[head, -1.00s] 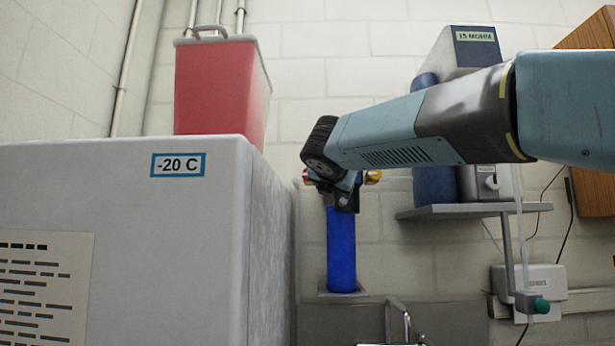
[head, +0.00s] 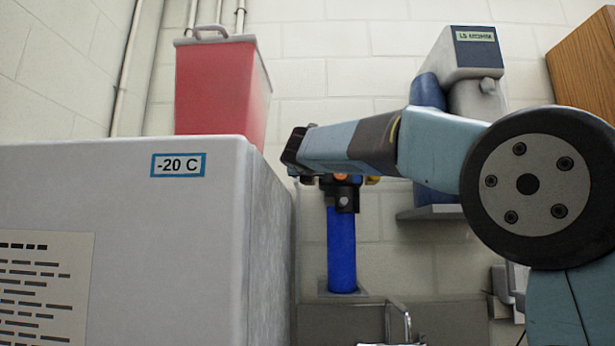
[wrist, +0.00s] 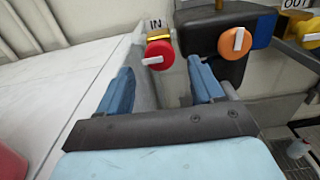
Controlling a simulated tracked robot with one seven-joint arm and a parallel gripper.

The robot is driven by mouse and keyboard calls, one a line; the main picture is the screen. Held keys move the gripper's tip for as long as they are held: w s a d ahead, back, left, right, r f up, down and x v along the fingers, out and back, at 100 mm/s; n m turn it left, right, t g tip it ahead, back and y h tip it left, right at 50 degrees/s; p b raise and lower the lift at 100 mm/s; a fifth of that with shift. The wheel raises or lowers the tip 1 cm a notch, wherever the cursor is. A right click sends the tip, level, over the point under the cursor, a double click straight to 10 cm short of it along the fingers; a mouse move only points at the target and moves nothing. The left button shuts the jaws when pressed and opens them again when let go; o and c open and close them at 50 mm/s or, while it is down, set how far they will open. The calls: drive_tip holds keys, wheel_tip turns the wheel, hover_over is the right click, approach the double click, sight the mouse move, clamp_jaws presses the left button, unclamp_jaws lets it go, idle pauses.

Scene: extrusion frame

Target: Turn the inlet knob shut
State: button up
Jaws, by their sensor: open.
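The inlet knob (wrist: 160,55) is a round red knob under an "IN" label in the wrist view. Its white bar lies nearly level, slightly tilted. My gripper (wrist: 160,72) is open, with one blue finger to the left of the knob and one to the right. The knob appears between the fingertips and beyond them; I cannot tell whether either finger touches it. In the head view my forearm and wrist hide the red knob and most of the gripper. The blue filter cylinder (head: 341,250) hangs below a black head there.
An orange knob (wrist: 237,39) with an upright white bar is close to my right finger. A yellow-orange knob (wrist: 309,33) sits under the "OUT" label. The white freezer (head: 120,240) stands left, with a red bin (head: 220,90) on top. A wall shelf (head: 428,213) is right.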

drive_tip(key=shift+w, duration=1.95)
drive_tip(key=c, duration=1)
